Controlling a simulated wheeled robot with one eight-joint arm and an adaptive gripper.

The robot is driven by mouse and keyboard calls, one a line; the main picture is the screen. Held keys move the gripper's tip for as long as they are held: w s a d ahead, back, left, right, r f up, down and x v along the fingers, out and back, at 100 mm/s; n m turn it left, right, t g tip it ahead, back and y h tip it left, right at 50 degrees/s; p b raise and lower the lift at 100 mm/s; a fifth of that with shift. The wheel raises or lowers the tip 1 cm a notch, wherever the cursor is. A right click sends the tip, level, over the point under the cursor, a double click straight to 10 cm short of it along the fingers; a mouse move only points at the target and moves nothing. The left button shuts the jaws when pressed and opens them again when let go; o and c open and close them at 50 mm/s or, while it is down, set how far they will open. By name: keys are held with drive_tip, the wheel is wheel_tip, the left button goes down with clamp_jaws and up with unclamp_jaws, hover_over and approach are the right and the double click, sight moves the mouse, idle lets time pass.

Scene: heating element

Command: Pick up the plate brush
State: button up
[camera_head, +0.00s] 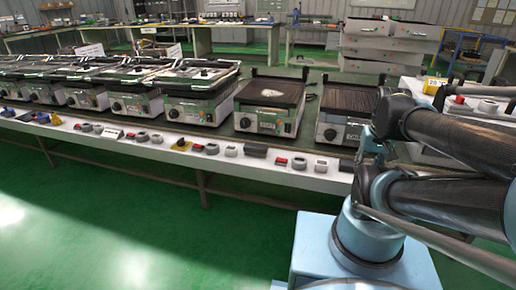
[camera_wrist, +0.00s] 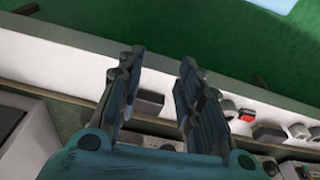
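I cannot make out for certain which item is the plate brush. A dark oblong block (camera_wrist: 150,101) lies on the white ledge in the wrist view, seen between the fingers of my gripper (camera_wrist: 160,62). The two fingers are apart with nothing held between them. The gap in height between fingers and ledge is hard to judge. In the head view, dark blocks lie on the front ledge, one near the middle (camera_head: 256,150) and one beside my arm (camera_head: 346,165). My gripper's fingers cannot be made out there.
A row of contact grills (camera_head: 200,107) stands behind the ledge (camera_head: 150,150); two at right have bare dark plates (camera_head: 270,91). Small rings, red buttons (camera_head: 281,162) and a yellow-based part (camera_head: 181,144) line the ledge. The green floor in front is clear.

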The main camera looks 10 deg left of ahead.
drive_tip(key=shift+w+a, duration=0.1)
drive_tip(key=shift+a, duration=0.25)
